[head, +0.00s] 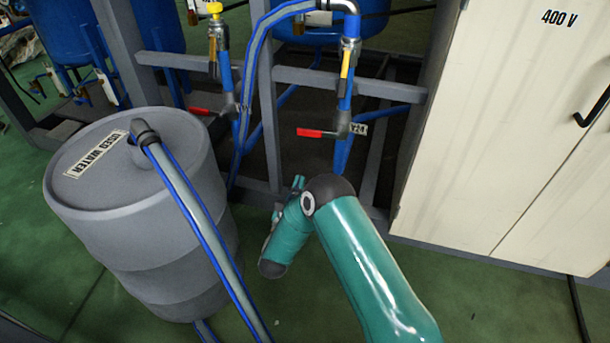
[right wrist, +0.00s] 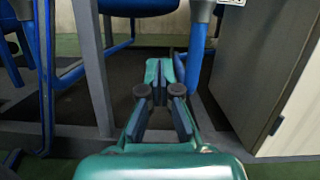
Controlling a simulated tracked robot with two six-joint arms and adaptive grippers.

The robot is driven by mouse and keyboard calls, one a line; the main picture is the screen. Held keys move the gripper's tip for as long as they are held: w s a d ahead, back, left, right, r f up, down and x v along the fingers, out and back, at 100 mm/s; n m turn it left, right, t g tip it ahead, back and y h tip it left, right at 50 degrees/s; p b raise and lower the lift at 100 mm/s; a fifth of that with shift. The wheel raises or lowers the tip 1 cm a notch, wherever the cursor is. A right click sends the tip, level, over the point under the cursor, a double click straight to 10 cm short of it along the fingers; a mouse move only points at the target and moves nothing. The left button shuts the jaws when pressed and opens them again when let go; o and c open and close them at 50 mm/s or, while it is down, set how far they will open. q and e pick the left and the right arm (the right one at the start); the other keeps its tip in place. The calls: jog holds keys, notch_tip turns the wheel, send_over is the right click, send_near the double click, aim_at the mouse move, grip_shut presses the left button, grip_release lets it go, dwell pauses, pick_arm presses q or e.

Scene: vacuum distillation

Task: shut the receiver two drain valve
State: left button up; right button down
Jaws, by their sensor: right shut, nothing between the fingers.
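Two valves with red lever handles sit on vertical blue pipes in the head view, one on the left (head: 203,111) and one on the right (head: 310,132). Both red levers point left, across their pipes. My left gripper is out of view.
A grey used-water drum (head: 130,240) with a hose stands at left. Grey frame bars (head: 340,80) run behind and beside the valves. A cream 400 V cabinet (head: 490,130) stands at right. Yellow-handled valves (head: 346,65) sit above the red ones. Green floor is open in front.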

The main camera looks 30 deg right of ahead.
aim_at(318, 134)
jog(key=w+d+r+b, duration=0.3)
jog(key=w+d+r, duration=0.3)
jog(key=shift+d+r+b, duration=0.15)
jog(key=shift+d+b, duration=0.05)
jog(key=shift+b, duration=0.1)
jog(key=shift+w, duration=0.1)
